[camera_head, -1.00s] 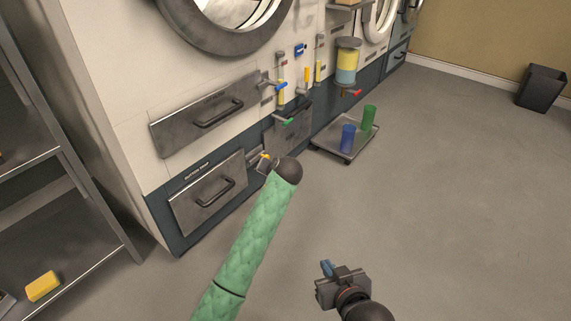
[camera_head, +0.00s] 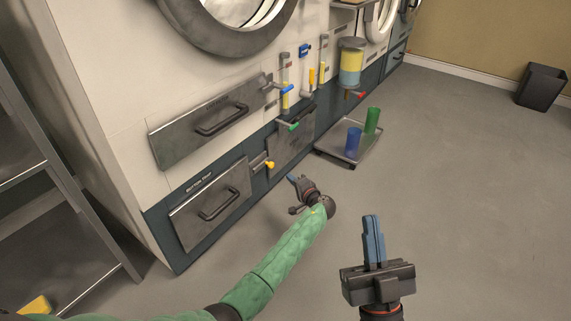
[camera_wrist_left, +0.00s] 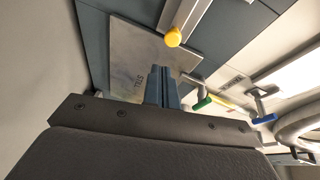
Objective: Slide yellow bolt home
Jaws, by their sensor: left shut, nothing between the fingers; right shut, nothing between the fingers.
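The yellow bolt is a grey metal bar (camera_head: 258,164) with a round yellow knob (camera_head: 270,165), at the right of the bottom drawer (camera_head: 210,202) on the dark lower panel. Its yellow knob also shows in the left wrist view (camera_wrist_left: 173,37), at the end of a pale bar. My left gripper (camera_head: 292,180) is shut and empty, to the right of and a little below the knob in the head view, apart from it. Its blue fingers (camera_wrist_left: 161,72) stand below the knob in the left wrist view. My right gripper (camera_head: 372,218) is shut and empty, pointing upward over open floor.
A green-handled bolt (camera_head: 290,126) and a blue-handled one (camera_head: 286,89) sit higher on the front. A low tray (camera_head: 335,155) with a blue cup (camera_head: 353,142) and a green cup (camera_head: 372,121) stands to the right. A metal shelf (camera_head: 70,205) is at left. The floor (camera_head: 460,210) is clear.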

